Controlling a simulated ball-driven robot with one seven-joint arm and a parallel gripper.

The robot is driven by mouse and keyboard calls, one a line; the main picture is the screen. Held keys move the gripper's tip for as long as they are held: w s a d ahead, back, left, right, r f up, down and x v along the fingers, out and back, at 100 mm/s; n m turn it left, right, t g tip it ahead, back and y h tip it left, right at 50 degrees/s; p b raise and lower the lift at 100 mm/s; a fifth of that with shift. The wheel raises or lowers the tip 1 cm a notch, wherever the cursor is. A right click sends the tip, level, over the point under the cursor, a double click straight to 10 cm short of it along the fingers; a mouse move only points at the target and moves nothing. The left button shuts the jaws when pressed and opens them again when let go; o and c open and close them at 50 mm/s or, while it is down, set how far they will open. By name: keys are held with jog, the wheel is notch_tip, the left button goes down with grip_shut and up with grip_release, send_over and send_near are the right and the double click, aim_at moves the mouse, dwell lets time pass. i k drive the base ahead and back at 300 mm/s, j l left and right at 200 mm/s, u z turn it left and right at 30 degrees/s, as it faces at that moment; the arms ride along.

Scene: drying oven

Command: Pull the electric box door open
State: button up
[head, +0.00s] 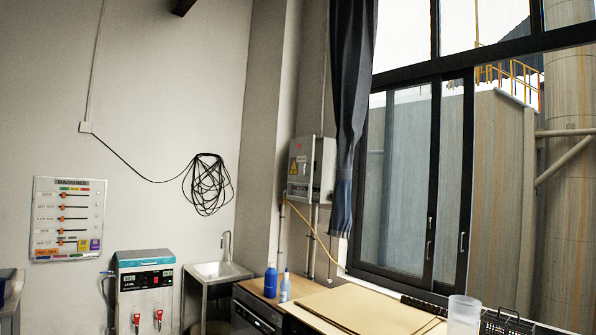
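The electric box (325,160) is a grey wall-mounted cabinet with a yellow warning triangle on its front. It hangs on the wall near the picture's middle, left of the dark curtain. Its door looks shut, though the box is small and far off in this view. Pipes and a yellow cable run down below it. The curtain hangs close to its right side and may cover part of it. My gripper does not show in this view.
A wooden counter (268,292) with blue bottles (271,281) and flat boards (362,310) stands below the box. A sink (219,271) and a white-and-teal machine (146,290) stand left. A dark curtain (352,90) hangs beside a large window (410,180).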

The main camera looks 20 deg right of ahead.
aim_at(300, 158)
jog(key=i, duration=3.65)
jog(key=l+z, duration=0.05)
jog(key=l, duration=0.05)
